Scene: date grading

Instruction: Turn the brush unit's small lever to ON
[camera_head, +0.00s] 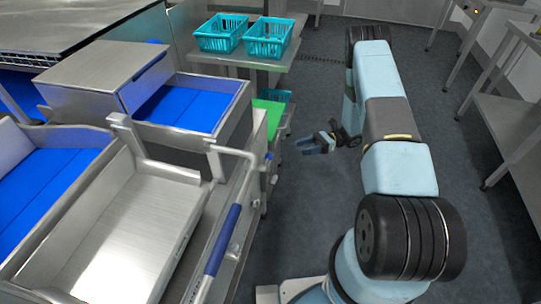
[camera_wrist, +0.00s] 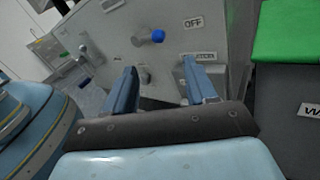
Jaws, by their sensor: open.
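A small lever with a blue knob (camera_wrist: 158,36) sticks out from a grey metal panel (camera_wrist: 120,22) in the wrist view. It points right, toward an OFF plate (camera_wrist: 193,22) at its upper right. No ON label is legible. My gripper (camera_wrist: 160,72) is open and empty, its two blue fingers apart below the knob in the picture and not visibly touching it. In the head view my gripper (camera_head: 312,146) hangs over the floor, right of the metal machine's side. The lever does not show there.
A second plate (camera_wrist: 198,56), not clearly legible, sits behind the right finger. A green-topped bin (camera_wrist: 288,35) is at right. In the head view, teal baskets (camera_head: 268,38) stand on a metal shelf, and a bar with a blue grip (camera_head: 222,240) runs along the machine's edge.

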